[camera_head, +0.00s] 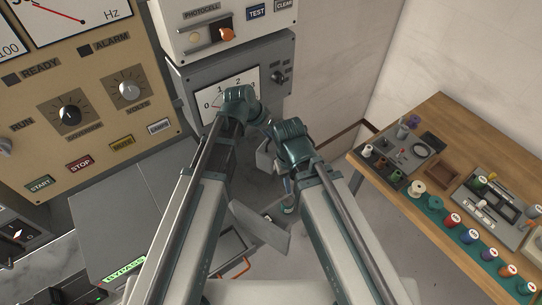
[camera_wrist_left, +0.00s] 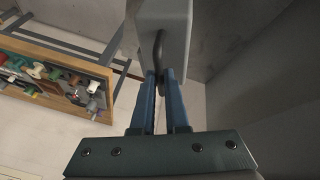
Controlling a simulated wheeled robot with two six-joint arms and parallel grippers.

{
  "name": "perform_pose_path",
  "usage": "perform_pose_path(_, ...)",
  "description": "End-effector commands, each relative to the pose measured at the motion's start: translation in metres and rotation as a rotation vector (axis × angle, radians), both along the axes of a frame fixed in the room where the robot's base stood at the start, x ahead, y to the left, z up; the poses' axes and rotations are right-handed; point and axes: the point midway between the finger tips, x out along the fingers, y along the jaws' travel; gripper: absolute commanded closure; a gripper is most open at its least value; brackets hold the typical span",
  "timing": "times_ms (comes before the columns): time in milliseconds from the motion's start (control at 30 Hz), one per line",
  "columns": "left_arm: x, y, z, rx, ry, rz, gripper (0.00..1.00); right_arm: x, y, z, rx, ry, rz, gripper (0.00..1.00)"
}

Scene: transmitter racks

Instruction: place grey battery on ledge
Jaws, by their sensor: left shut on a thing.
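In the left wrist view, my left gripper (camera_wrist_left: 160,82) has its two blue fingers closed on the thin dark handle (camera_wrist_left: 158,48) of a pale grey block, the grey battery (camera_wrist_left: 178,16). The battery's far part is cut off by the top of that view. In the head view, the wrists of both my arms show close together in the middle, and the left fingers are hidden. I cannot make out the battery for sure there. My right gripper's fingers are mostly hidden behind its arm. I cannot clearly identify the ledge.
A tan panel (camera_head: 100,75) with knobs and buttons stands at the left. A grey meter unit (camera_head: 273,54) is straight ahead, under a pale photocell unit (camera_head: 185,42). A wooden bench (camera_head: 462,125) with several spools and trays stands at the right. Bare floor shows between.

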Motion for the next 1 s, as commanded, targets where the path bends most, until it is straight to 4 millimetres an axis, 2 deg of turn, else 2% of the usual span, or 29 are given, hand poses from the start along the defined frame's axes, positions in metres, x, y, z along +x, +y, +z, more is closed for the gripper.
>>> perform_pose_path(33,0.0,0.0,-0.014,-0.001,0.0,0.0,1.0,0.0,0.0,-0.014,0.0,0.0,0.0,0.76)
perform_pose_path(200,0.0,0.0,-0.036,-0.002,0.0,0.001,1.0,0.0,0.0,-0.036,0.0,0.0,-0.001,0.76)
perform_pose_path(567,0.0,0.0,-0.043,-0.002,-0.001,0.001,1.0,0.0,0.0,-0.043,0.0,0.0,-0.001,0.76)
perform_pose_path(900,0.0,0.0,-0.077,-0.001,0.0,0.0,1.0,0.0,0.0,-0.077,0.0,0.0,-0.001,0.76)
perform_pose_path(1000,0.0,0.0,-0.079,-0.002,-0.001,0.0,1.0,0.0,0.0,-0.079,0.0,0.0,-0.001,0.76)
